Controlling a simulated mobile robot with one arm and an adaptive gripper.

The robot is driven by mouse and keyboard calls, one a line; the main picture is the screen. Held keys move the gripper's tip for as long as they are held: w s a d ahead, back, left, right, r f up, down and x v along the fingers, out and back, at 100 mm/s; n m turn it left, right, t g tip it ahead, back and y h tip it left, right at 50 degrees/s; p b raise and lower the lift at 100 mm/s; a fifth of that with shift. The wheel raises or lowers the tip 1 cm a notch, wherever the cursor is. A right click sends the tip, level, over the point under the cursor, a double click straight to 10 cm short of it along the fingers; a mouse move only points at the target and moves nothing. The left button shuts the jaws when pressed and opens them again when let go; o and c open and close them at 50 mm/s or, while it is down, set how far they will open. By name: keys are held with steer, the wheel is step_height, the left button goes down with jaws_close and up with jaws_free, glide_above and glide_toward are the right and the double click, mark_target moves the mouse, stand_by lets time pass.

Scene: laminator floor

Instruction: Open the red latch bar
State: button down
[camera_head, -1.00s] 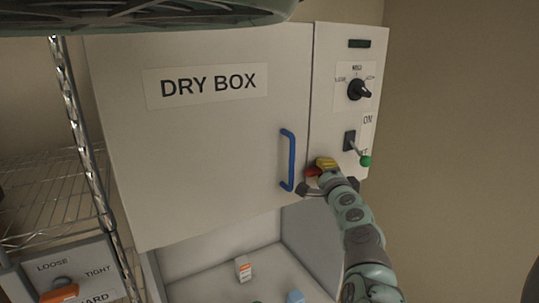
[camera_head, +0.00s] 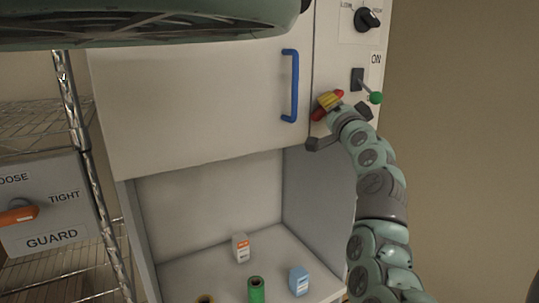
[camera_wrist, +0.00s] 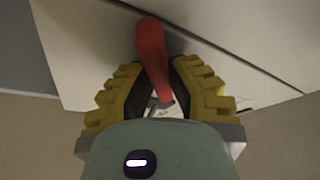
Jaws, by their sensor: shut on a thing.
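The red latch bar (camera_head: 318,115) is on the front of the white dry box, just right of the blue door handle (camera_head: 290,85). It is tilted in the head view, its red ends showing at lower left and upper right of my yellow fingers. My gripper (camera_head: 329,101) is shut on the bar. In the wrist view the red bar (camera_wrist: 150,45) runs from the top down between the yellow finger pads of my gripper (camera_wrist: 157,92). The middle of the bar is partly hidden by the fingers. The dry box door (camera_head: 190,100) looks closed.
A green-tipped lever (camera_head: 375,97) and a black knob (camera_head: 367,19) are close above and right of my gripper. The open bay below holds a white bottle (camera_head: 241,248), a blue bottle (camera_head: 298,281) and a green spool (camera_head: 255,290). A wire rack (camera_head: 75,110) stands left.

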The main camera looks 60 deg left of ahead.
steer(key=n+b, duration=0.1)
steer(key=b, duration=0.3)
steer(key=f+n+g+y+b, duration=0.1)
steer(key=n+b, duration=0.1)
steer(key=b, duration=0.2)
steer(key=n+b, duration=0.1)
steer(key=b, duration=0.3)
steer(key=shift+w+f+g, duration=0.1)
steer(key=shift+f+g, duration=0.05)
steer(key=shift+g, duration=0.15)
steer(key=n+g+y+b, duration=0.1)
steer(key=n+b, duration=0.1)
steer(key=b, duration=0.3)
steer(key=shift+d+n, duration=0.1)
steer(key=shift+n, duration=0.3)
steer(key=n+g+b, duration=0.1)
steer(key=n+b, duration=0.1)
steer(key=b, duration=0.2)
steer(key=shift+y, duration=0.3)
steer(key=n, duration=0.1)
steer(key=r+n+g+b, duration=0.1)
steer(key=n, duration=0.1)
steer(key=shift+n+g+y, duration=0.3)
steer(key=shift+n+g, duration=0.5)
steer(key=shift+n, duration=0.7)
steer(key=c, duration=0.9)
jaws_free()
steer(key=shift+r, duration=0.1)
